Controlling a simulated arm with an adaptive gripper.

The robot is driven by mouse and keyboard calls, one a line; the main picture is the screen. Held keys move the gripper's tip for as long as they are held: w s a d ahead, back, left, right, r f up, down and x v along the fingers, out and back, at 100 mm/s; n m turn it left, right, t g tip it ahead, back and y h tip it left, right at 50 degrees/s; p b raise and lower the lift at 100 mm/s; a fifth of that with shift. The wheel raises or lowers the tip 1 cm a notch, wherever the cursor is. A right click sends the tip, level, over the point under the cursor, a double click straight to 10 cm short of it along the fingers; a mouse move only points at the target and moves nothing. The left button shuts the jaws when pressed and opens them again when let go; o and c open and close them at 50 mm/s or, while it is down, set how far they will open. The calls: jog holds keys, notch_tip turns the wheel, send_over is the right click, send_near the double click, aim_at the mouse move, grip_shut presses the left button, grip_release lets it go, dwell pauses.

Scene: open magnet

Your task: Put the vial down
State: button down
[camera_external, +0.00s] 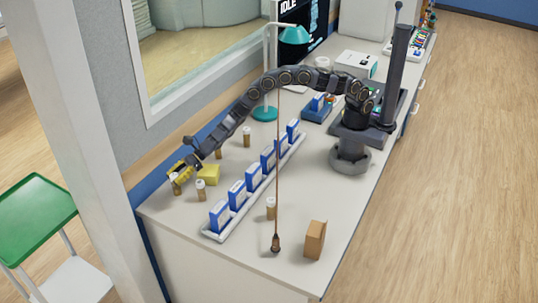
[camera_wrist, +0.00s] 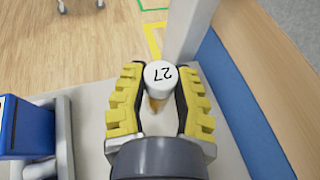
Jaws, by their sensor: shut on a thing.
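My gripper (camera_external: 180,173), with yellow-padded fingers, is at the far left end of the white counter. In the wrist view my gripper (camera_wrist: 160,100) is shut around a vial (camera_wrist: 160,73) with a white cap marked "27"; part of its amber body shows below the cap. The held vial (camera_external: 175,186) also shows in the external view, close to the counter's left edge and roughly upright. I cannot tell whether its base touches the counter.
Another vial (camera_external: 247,138) stands farther back. A long rack (camera_external: 212,236) of blue-and-white boxes crosses the counter. A brown box (camera_external: 315,240) stands at the front right.

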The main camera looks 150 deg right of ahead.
jog(key=shift+w+d+f, duration=0.2)
jog(key=shift+w+f, duration=0.1)
jog(key=shift+f, duration=0.6)
jog(key=shift+w+d+f, duration=0.25)
jog(key=shift+f, duration=0.65)
jog(key=shift+w+d+f, duration=0.2)
jog(key=shift+w+f, duration=0.1)
jog(key=shift+f, duration=0.6)
jog(key=shift+f, duration=0.2)
jog(key=c, duration=0.9)
grip_release()
jog(key=shift+r, duration=0.1)
